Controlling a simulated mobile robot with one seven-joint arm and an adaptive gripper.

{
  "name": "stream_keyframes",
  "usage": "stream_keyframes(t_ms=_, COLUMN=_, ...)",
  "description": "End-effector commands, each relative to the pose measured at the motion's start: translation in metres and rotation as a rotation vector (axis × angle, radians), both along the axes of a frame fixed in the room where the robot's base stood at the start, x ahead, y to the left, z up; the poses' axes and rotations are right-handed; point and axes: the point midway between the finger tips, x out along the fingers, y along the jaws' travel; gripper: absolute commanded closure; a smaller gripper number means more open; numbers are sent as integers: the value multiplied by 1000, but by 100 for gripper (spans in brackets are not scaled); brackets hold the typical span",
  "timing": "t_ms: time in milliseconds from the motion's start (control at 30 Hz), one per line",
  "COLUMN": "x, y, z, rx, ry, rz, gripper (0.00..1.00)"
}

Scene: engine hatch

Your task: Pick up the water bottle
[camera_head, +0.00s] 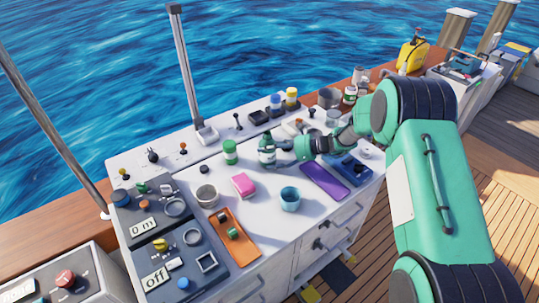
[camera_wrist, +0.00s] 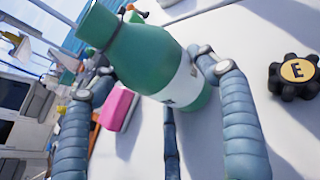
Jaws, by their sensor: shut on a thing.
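The water bottle (camera_head: 267,151) is green with a white label and stands on the white worktop, or just above it; I cannot tell which. The side of the bottle away from the wrist camera is hidden.
A green can (camera_head: 230,152) stands left of the bottle. A pink sponge (camera_head: 243,184), a blue cup (camera_head: 290,198) and a purple tablet-like slab (camera_head: 324,181) lie nearer the front. A grey post (camera_head: 186,70) rises behind.

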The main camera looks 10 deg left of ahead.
Motion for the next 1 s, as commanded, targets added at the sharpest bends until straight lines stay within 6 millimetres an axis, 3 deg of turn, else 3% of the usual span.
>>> stream_keyframes(t_ms=533, x=1, y=0, z=33, rx=1, ry=-1, rz=-1, gripper=64)
stream_keyframes(t_ms=1000, x=-41, y=-18, z=36, rx=1, ry=0, rz=-1, gripper=64)
